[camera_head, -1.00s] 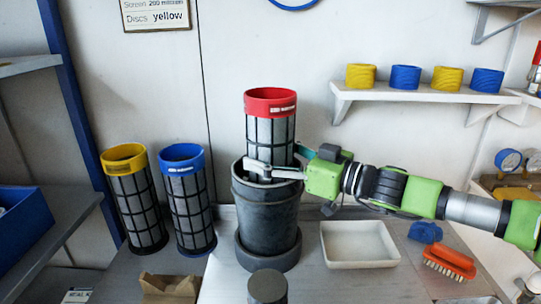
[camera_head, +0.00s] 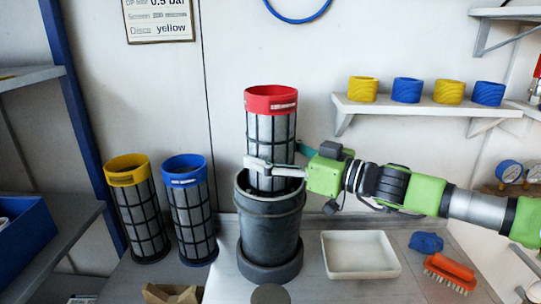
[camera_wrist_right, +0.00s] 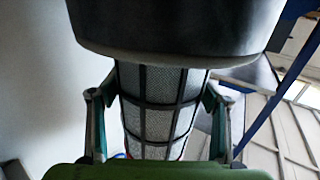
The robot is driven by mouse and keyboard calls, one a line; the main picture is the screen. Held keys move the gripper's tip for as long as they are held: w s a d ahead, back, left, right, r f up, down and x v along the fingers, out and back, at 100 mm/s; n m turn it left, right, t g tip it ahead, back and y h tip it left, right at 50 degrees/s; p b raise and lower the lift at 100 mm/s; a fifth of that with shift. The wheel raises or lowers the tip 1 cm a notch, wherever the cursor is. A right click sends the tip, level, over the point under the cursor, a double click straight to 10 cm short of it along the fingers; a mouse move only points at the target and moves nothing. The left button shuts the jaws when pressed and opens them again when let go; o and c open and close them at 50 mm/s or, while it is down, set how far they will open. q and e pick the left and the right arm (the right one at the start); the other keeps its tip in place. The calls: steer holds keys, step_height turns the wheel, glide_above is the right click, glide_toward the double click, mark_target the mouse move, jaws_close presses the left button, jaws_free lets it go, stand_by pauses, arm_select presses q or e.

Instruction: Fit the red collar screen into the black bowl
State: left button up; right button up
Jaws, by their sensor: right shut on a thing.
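The red collar screen (camera_head: 270,135) stands upright over the black bowl (camera_head: 270,235), a tall dark vessel on the bench. The screen's lower end is behind the bowl's near rim, so its bottom edge is hidden. Most of its mesh and the whole red collar are above the rim. My right gripper (camera_head: 274,168) comes in from the right and is shut around the mesh, just above the rim. In the right wrist view the mesh (camera_wrist_right: 160,105) sits between both fingers, with the dark bowl (camera_wrist_right: 180,25) close by at the top. My left gripper is not in view.
A yellow-collar screen (camera_head: 139,210) and a blue-collar screen (camera_head: 191,210) stand left of the bowl. A white tray (camera_head: 360,272), blue cloth (camera_head: 426,242) and orange brush (camera_head: 450,272) lie to the right. A wall shelf (camera_head: 425,108) holds yellow and blue rings.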

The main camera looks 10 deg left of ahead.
mark_target(269, 120)
steer(key=shift+r+p, duration=0.85)
steer(key=shift+r, duration=0.65)
steer(key=shift+r+p, duration=1.5)
steer(key=shift+r, duration=0.7)
steer(key=shift+s+n+g+p, duration=0.25)
steer(key=shift+g+p, duration=0.25)
steer(key=shift+p, duration=0.35)
steer(key=shift+b, duration=0.35)
